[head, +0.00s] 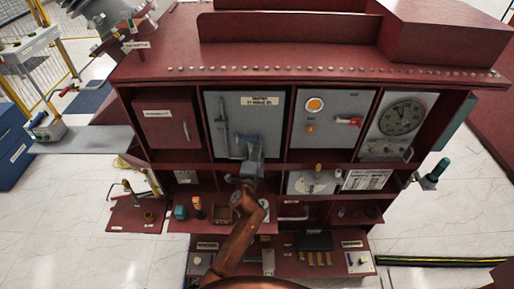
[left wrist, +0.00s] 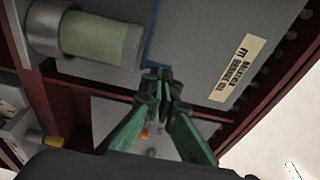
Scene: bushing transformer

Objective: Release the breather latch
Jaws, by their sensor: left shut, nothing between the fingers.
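The breather bay is a grey panel (head: 270,125) with a pale label (head: 260,101), in the upper row of the red cabinet. A slim upright cylinder (head: 221,112) stands at its left side. In the left wrist view a pale green cylinder with a metal collar (left wrist: 92,38) and the label (left wrist: 240,62) show large. My left gripper (head: 252,142) is in front of the bay's lower middle. In the left wrist view its fingertips (left wrist: 160,76) are together and empty, close to a thin blue strip (left wrist: 153,38). I cannot tell whether they touch it. I cannot make out a latch for sure.
A panel with an orange lamp (head: 315,104) and a red handle (head: 348,121) is to the right, then a round gauge (head: 402,117). A red door (head: 167,123) is to the left. Shelves below hold small parts, including an orange-topped item (head: 197,206).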

